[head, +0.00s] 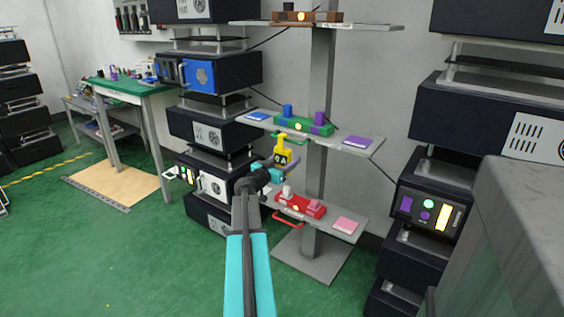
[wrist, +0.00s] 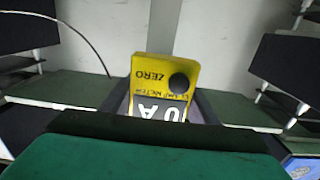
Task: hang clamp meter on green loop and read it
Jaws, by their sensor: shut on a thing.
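The yellow clamp meter (head: 283,155) is upright in the head view, in front of the middle shelf. My gripper (head: 270,174) is shut on its lower part. In the wrist view the meter (wrist: 163,72) appears upside down between dark fingers (wrist: 163,108), with ZERO, a dark round knob and a partly covered display showing "0 A". The green fixture (head: 303,126) stands on the middle shelf, just behind and above the meter. I cannot tell whether the meter's jaw touches or surrounds the loop.
A red fixture (head: 301,205) with a red loop (head: 288,222) is on the lower shelf (head: 341,226). A brown fixture (head: 307,16) is on the top shelf. Dark equipment stacks stand left (head: 209,127) and right (head: 485,115). A grey block (head: 510,240) fills the near right.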

